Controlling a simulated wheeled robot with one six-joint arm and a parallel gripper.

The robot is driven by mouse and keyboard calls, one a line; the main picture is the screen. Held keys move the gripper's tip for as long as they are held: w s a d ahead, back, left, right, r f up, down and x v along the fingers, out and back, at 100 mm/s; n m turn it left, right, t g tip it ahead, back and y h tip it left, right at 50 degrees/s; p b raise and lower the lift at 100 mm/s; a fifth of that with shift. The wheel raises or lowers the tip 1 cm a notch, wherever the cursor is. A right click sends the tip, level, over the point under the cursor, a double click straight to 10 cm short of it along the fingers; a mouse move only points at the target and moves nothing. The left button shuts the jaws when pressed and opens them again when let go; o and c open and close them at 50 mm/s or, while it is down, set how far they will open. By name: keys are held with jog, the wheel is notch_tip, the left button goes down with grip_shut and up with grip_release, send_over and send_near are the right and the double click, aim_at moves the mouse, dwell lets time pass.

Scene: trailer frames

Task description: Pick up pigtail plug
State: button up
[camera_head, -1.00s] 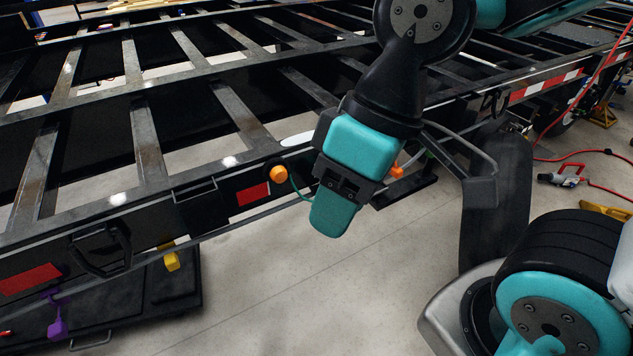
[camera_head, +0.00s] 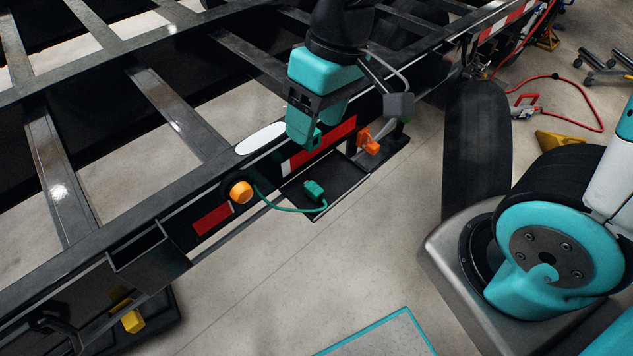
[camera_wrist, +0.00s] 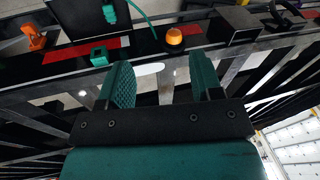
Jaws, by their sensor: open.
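The pigtail plug (camera_head: 314,191) is a small teal-green connector on a thin green cable that runs from the orange side light (camera_head: 241,192). It rests over a black tray or panel (camera_head: 340,182) below the trailer rail. In the wrist view the plug (camera_wrist: 110,13) is at the top, left of centre, beyond the fingertips. My gripper (camera_wrist: 161,68) is open and empty, its two teal fingers spread apart. In the head view my gripper (camera_head: 318,120) hangs above and behind the plug, near the rail, apart from it. A square green socket (camera_wrist: 98,57) sits on the rail beside the left finger.
The trailer rail with red and white reflectors (camera_head: 318,145) runs diagonally behind the plug. An orange connector (camera_head: 368,142) is right of it. A black tyre (camera_head: 476,150) stands further right. A yellow plug (camera_head: 132,321) is lower left. The floor in front is clear.

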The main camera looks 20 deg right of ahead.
jog(key=w+d+f+m+h+p, duration=0.1)
jog(key=w+d+f+m+h, duration=0.2)
jog(key=w+f, duration=0.75)
jog(key=n, duration=0.1)
send_over(315, 188)
notch_tip(315, 188, down, 14)
jog(key=shift+w+r+p, duration=0.1)
jog(key=shift+p, duration=0.35)
jog(key=shift+f+p, duration=0.6)
jog(key=shift+f, duration=2.35)
jog(key=shift+c, duration=0.4)
jog(key=c, duration=0.9)
